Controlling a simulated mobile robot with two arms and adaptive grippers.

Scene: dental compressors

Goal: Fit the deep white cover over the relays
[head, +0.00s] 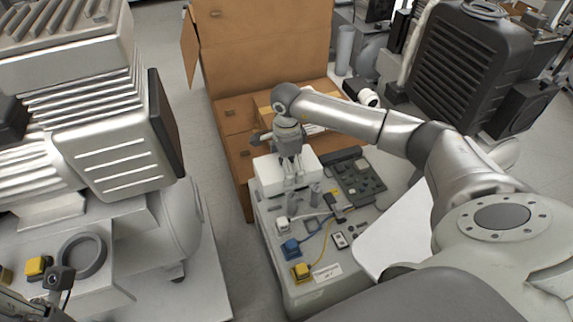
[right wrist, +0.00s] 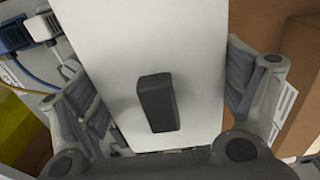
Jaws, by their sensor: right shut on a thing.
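The deep white cover (head: 268,176) is at the back left of the grey unit's top in the head view. In the right wrist view the cover (right wrist: 190,45) fills the middle, with a dark block-like handle (right wrist: 157,102) on its face. My right gripper (head: 291,168) reaches down onto the cover and is shut on it, with fingers at both sides in the wrist view (right wrist: 160,95). I cannot pick out the relays for sure; the cover and gripper hide that area. I cannot tell whether the cover rests on the unit.
A dark green board (head: 360,182) lies right of the cover. White, blue (head: 291,247) and yellow (head: 302,272) connectors with cables are in front. A large cardboard box (head: 265,45) stands behind. A big compressor (head: 115,150) is at the left, with grey floor between.

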